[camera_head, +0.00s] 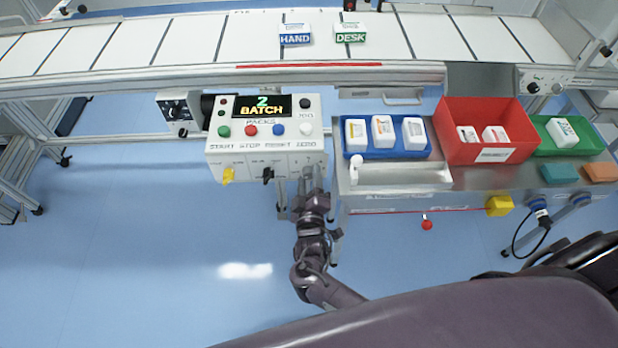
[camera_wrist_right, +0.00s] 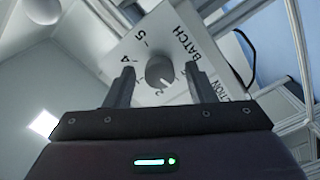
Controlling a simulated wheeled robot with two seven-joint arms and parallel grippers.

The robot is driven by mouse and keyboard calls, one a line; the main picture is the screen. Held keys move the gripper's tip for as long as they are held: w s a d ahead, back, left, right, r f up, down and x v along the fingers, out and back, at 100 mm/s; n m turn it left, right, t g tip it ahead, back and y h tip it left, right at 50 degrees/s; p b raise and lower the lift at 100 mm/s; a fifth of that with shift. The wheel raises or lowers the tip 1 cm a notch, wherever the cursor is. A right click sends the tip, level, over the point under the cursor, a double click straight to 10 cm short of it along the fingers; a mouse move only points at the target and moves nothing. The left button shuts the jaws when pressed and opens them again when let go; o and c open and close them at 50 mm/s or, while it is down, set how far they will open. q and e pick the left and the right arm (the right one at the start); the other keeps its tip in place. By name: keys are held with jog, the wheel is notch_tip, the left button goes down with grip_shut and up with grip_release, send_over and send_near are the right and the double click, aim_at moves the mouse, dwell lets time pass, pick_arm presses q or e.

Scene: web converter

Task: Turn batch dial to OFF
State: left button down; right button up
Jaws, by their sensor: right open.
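The batch dial (camera_wrist_right: 160,70) is a round grey knob on a white panel (camera_wrist_right: 180,25) marked BATCH, with 5 and 4 legible beside it. A pale mark on its lower side is too small to read with certainty. My right gripper (camera_wrist_right: 159,84) is open, with one finger on each side of the dial; I cannot tell whether they touch it. In the head view my right gripper (camera_head: 310,184) is at the lower right front of the white control box (camera_head: 262,148) and hides the dial. The box's display (camera_head: 262,106) reads "2 BATCH". My left gripper is not in view.
A yellow knob (camera_head: 228,175) and a black knob (camera_head: 268,175) sit left of my right gripper on the box front. A steel bench (camera_head: 410,200) with blue, red and green bins stands close on the right. A conveyor (camera_head: 200,40) runs behind. Floor at left is open.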

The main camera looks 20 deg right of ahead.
jog(key=v, duration=0.7)
jog(key=shift+s, duration=0.15)
jog(key=s+d+f+g+y, duration=0.1)
jog(key=s+d+f+g, duration=0.2)
jog(key=f, duration=0.5)
jog(key=s+f+m+g+y, duration=0.15)
jog(key=s+f, duration=0.25)
jog(key=f, duration=0.4)
jog(key=s+d+f+g+y, duration=0.15)
jog(key=s+f+g, duration=0.25)
jog(key=f, duration=0.5)
jog(key=s+d+f+m+g, duration=0.1)
jog(key=s+f, duration=0.3)
jog(key=s, duration=0.4)
jog(key=s+d+f+m+g, duration=0.1)
jog(key=s+d+f+g, duration=0.1)
jog(key=s+f+g, duration=0.2)
jog(key=s+d+f+m+g+y, duration=0.1)
jog(key=s+d+f+m+g, duration=0.1)
jog(key=s, duration=0.9)
notch_tip(320, 180, down, 2)
jog(key=shift+s+f+g, duration=0.1)
jog(key=shift+s+g, duration=0.2)
jog(key=shift+g, duration=0.15)
jog(key=shift+d, duration=0.1)
